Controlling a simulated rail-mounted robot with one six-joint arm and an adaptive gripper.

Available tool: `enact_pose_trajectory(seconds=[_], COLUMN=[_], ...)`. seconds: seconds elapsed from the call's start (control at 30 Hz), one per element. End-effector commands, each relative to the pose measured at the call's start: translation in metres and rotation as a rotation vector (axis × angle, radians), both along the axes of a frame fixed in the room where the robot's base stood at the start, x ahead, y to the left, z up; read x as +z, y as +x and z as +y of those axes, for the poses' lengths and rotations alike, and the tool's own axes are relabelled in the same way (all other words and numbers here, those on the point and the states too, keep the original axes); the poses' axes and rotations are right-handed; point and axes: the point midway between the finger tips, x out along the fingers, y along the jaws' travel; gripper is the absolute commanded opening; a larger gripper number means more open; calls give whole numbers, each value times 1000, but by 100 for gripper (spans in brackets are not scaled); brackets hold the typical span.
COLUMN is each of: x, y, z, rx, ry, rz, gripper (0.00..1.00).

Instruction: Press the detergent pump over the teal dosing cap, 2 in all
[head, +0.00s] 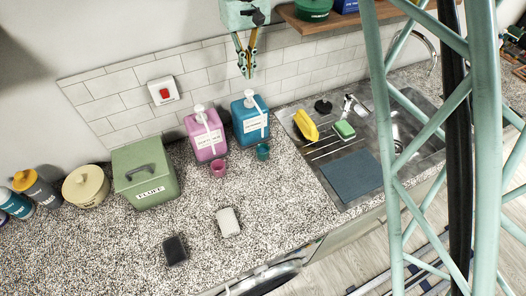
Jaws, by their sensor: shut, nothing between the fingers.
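A blue pump bottle (251,123) with a white pump head and a white label stands on the counter near the tiled wall. The label is too small to read surely; it may be the detergent. The teal dosing cap (263,152) stands just in front of it, to its lower right. A pink pump bottle (206,136) with a white pump head is on its left, with a pink cap (218,169) in front. My gripper (246,74) points down, shut and empty, and appears above the blue bottle's pump head, apart from it.
A green bin (146,173), a cream canister (86,187) and several bottles stand on the left. A light block (228,222) and a dark block (175,250) lie in front.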

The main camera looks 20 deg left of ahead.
Motion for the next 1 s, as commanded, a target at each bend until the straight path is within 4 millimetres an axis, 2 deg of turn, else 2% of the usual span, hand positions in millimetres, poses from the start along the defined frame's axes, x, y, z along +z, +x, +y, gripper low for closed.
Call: enact_pose_trajectory(seconds=[0.3,1.0], x=[16,18], y=[0,1], z=[0,-1], rx=[0,0], ry=[0,1], rz=[0,-3], gripper=[0,0])
